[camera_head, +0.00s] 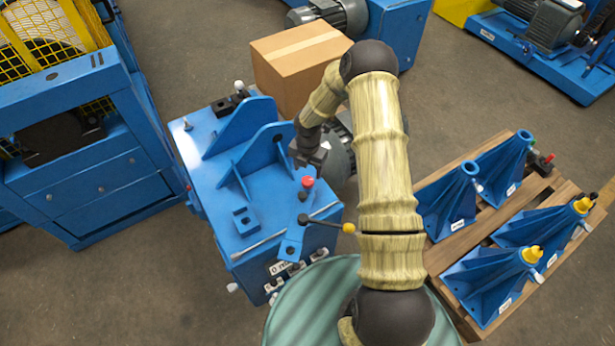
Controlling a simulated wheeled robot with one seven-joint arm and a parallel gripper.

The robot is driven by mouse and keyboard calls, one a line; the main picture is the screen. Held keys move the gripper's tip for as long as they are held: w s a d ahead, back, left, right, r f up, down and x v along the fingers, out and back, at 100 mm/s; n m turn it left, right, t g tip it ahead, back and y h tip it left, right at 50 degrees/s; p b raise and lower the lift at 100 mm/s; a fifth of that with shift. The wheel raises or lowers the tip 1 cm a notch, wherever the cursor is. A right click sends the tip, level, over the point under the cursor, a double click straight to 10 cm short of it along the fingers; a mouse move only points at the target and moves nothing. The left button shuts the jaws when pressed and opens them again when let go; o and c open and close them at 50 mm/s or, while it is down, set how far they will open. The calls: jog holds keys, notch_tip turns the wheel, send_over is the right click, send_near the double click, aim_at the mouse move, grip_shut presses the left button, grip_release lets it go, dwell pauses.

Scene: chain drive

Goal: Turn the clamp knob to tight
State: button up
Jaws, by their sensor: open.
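A blue machine bench (205,155) stands left of my arm, with two upright blue plates on its top. A small red knob (307,182) on a dark stem stands near its right edge. A lever with a yellow ball end (348,228) sticks out to the right just below it. Which of these is the clamp knob, and whether it is tight, I cannot tell. My gripper (312,160) is small and dark in this view, above the bench's right edge. It is open, a little above the red knob in the picture. Its fingertips are hard to make out.
A cardboard box (298,60) and a grey motor (330,14) are behind my arm. A wooden pallet (460,250) with several blue cone-shaped stands is at the right. A blue machine with a yellow cage (45,30) is at the left. Bare floor lies between.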

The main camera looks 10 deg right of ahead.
aim_at(308, 180)
notch_tip(308, 180, down, 6)
jog(key=shift+r+p, duration=0.2)
jog(key=shift+p, duration=0.15)
jog(key=c, duration=1)
jog(key=shift+o, duration=0.2)
